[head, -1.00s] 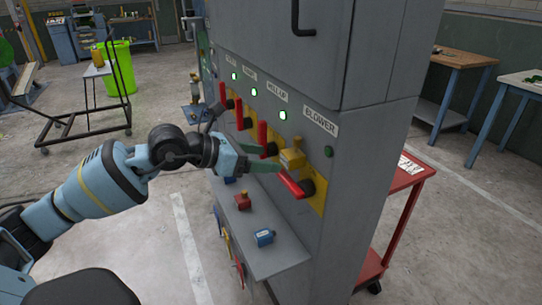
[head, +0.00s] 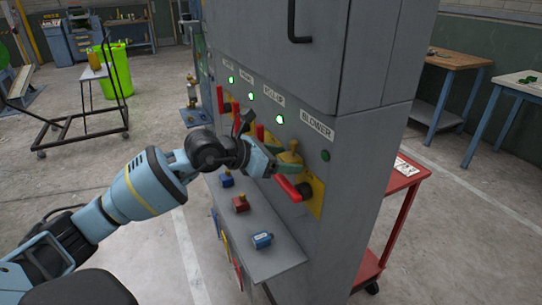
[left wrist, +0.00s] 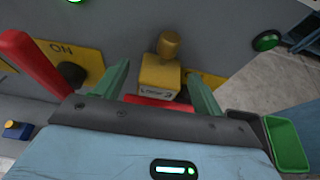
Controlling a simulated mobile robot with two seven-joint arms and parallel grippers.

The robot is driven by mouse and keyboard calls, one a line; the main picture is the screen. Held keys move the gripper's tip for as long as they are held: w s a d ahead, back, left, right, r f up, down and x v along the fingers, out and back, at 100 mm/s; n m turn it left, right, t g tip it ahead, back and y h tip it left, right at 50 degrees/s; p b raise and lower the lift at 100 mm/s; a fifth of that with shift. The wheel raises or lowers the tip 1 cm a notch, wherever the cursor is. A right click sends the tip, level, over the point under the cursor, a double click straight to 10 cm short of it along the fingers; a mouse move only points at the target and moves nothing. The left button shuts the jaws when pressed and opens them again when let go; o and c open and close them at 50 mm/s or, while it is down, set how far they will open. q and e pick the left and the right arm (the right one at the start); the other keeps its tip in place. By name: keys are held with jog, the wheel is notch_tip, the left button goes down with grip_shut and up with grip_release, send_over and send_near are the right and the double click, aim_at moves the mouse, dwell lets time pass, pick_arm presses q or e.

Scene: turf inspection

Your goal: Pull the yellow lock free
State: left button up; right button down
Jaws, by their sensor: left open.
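The yellow lock (left wrist: 160,76) is a small block with a rounded knob on top, at the red BLOWER handle (head: 288,188) on the grey cabinet. In the head view the green fingers partly hide the lock (head: 291,157). My left gripper (left wrist: 157,72) is open, with one green finger on each side of the lock. In the left wrist view a gap shows on both sides, so the fingers look apart from it. The left gripper also shows in the head view (head: 284,155). My right gripper is not in view.
A shelf (head: 275,258) below the switches holds a blue lock (head: 262,240), a red lock (head: 241,204) and another blue one (head: 227,181). Other red handles stand left of the BLOWER switch. A red cart (head: 400,205) is right of the cabinet.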

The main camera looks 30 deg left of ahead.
pick_arm(q)
jog(key=shift+w+d+f, duration=0.1)
jog(key=shift+w+d, duration=0.05)
jog(key=shift+w, duration=0.05)
jog(key=c, duration=1.1)
jog(key=o, duration=0.4)
jog(key=shift+s, duration=0.1)
jog(key=c, duration=0.4)
